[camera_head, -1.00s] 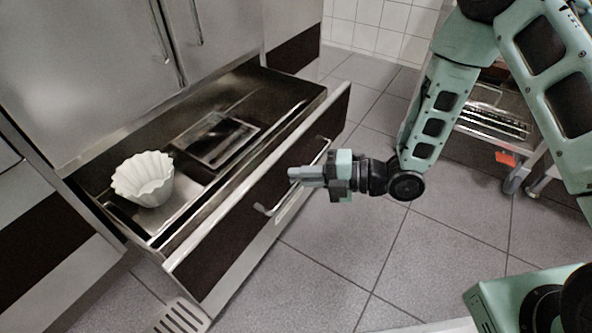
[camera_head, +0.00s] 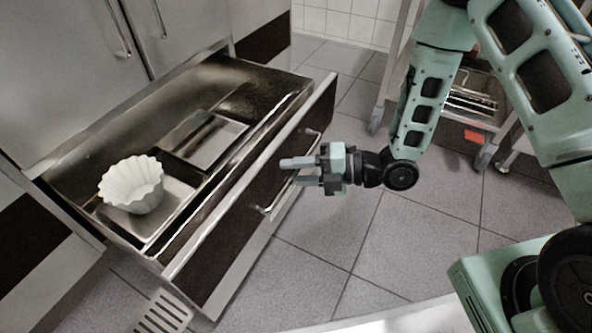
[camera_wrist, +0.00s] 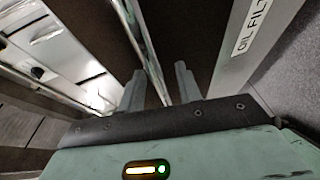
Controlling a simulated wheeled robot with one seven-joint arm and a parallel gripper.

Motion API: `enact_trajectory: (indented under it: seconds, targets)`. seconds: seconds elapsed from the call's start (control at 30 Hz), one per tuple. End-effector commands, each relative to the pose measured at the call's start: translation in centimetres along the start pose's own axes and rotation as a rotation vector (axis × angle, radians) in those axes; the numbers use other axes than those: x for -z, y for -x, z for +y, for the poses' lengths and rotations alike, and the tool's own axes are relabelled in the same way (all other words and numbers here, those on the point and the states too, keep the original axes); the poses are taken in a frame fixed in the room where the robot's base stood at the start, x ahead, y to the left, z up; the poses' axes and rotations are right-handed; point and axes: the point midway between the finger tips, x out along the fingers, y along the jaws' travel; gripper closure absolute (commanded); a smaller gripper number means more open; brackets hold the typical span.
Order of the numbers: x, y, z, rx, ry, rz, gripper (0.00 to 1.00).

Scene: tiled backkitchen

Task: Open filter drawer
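The filter drawer (camera_head: 238,205) is pulled out from the steel cabinet, and its inside shows from above. A bar handle (camera_head: 313,134) runs along its dark front. My gripper (camera_head: 286,176) is at the handle's middle, with its fingers spread apart. Whether the fingers touch the handle is not clear. In the wrist view, the two fingers of my gripper (camera_wrist: 160,86) stand apart near the drawer front, and a label (camera_wrist: 252,28) reading "OIL FILT" shows on a pale strip beside them.
A white fluted bowl (camera_head: 132,186) and a dark-framed tray (camera_head: 219,143) sit inside the drawer. A floor grate (camera_head: 163,314) lies below the drawer's near corner. A metal cart (camera_head: 470,113) stands behind my arm. The tiled floor (camera_head: 330,230) in front of the drawer is clear.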

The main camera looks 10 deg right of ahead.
Motion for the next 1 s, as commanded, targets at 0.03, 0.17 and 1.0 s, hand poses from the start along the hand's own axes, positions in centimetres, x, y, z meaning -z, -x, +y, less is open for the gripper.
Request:
enact_trajectory:
  seconds: [0.03, 0.17, 1.0]
  targets:
    - [0.0, 0.0, 0.0, 0.000, 0.000, 0.000, 0.66]
    - [0.0, 0.0, 0.0, 0.000, 0.000, 0.000, 0.66]
    - [0.0, 11.6, 0.4, 0.001, -0.003, -0.005, 0.66]
